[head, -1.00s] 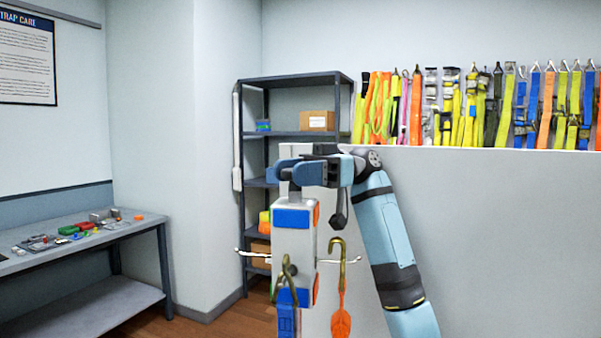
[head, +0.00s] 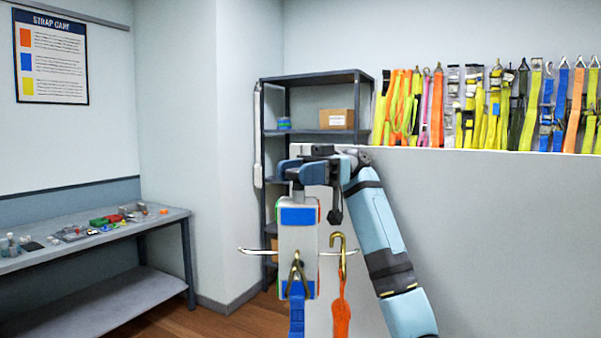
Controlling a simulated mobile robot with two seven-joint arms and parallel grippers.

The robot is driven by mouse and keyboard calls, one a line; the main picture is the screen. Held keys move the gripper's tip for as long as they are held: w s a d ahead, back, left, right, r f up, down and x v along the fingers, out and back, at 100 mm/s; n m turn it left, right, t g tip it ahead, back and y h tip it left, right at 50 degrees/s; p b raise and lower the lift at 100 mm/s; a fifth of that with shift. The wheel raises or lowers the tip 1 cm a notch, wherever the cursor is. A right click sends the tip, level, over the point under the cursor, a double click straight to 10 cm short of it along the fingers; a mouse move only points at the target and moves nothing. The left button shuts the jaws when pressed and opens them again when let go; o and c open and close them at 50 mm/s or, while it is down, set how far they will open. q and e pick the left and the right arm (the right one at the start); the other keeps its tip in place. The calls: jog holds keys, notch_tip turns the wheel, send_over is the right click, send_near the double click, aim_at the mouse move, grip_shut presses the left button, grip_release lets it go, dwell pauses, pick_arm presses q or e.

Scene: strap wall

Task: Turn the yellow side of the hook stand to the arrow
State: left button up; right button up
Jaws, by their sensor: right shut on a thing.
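The hook stand (head: 297,238) is an upright pale grey block with blue patches on the face toward me. Thin coloured slivers show at its side edges; no yellow side shows. A brass hook on the front holds a blue strap (head: 297,314). A brass hook at the right holds an orange strap (head: 341,317). I see no arrow. My left gripper is out of view.
A pale partition (head: 470,240) fills the right side, with several straps (head: 500,110) hanging behind its top. A dark shelf (head: 315,77) with a cardboard box (head: 336,119) stands behind the stand. A workbench (head: 165,219) with small items is at the left, under a poster (head: 51,57).

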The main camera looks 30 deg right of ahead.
jog(key=shift+f, duration=0.15)
jog(key=o, duration=1.2)
jog(key=shift+o, duration=0.2)
jog(key=shift+r, duration=0.2)
notch_tip(320, 180, up, 20)
jog(key=p, duration=0.1)
jog(key=shift+f, duration=0.1)
jog(key=shift+c, duration=0.2)
